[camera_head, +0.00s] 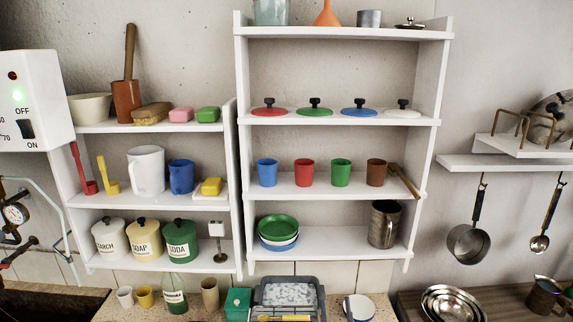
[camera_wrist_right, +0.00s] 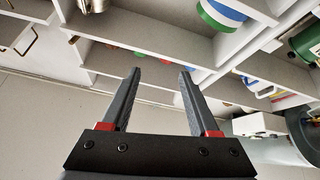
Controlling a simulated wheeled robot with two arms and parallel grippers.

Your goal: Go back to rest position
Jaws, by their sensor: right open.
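My right gripper (camera_wrist_right: 160,72) shows in the right wrist view, with its two dark fingers apart and nothing between them. White shelves lie beyond its fingertips, and that view looks tilted or upside down. I cannot make out either gripper in the head view. My left gripper is not in view.
A white shelf unit (camera_head: 340,120) holds lids, cups, plates and a metal mug (camera_head: 384,224). The left shelf (camera_head: 150,205) holds canisters and jugs. Below, a grey dish rack (camera_head: 287,293), a green box (camera_head: 238,301) and a bottle (camera_head: 175,293) stand on the counter. Pans hang at right.

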